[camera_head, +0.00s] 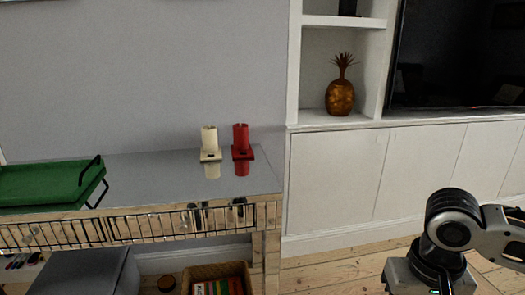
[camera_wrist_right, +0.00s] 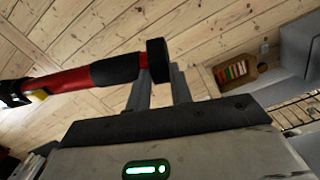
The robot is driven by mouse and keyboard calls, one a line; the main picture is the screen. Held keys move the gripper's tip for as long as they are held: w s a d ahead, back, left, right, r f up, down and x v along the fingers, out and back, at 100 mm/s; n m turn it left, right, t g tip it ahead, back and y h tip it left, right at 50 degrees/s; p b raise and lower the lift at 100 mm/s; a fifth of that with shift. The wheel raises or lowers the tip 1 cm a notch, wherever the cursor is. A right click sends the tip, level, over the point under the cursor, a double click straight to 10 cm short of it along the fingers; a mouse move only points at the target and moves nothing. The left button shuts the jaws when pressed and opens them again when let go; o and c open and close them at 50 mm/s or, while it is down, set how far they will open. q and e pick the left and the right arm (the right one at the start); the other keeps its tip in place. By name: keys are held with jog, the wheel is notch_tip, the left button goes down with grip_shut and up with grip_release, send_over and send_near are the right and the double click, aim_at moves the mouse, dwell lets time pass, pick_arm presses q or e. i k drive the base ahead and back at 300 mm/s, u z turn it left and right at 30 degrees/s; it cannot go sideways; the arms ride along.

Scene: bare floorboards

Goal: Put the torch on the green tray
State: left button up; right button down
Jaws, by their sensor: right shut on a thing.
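The green tray (camera_head: 45,180), with black handles, sits on the left part of the grey tabletop in the head view. The torch (camera_wrist_right: 68,80) has a red barrel, black ends and a small yellow part; it shows only in the right wrist view. My right gripper (camera_wrist_right: 160,75) is shut on the torch near one black end, and the rest sticks out to the left. In the head view my right arm is at the lower right, far from the tray, with its fingertips and the torch out of frame. My left gripper is not in view.
Below are a grey box (camera_head: 85,272) and a crate of colourful items (camera_head: 218,272). White cabinets (camera_head: 335,175) line the right wall. Bare floor separates my arm from the table.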

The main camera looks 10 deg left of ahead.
aim_at(34, 185)
jog(key=u, duration=1.8)
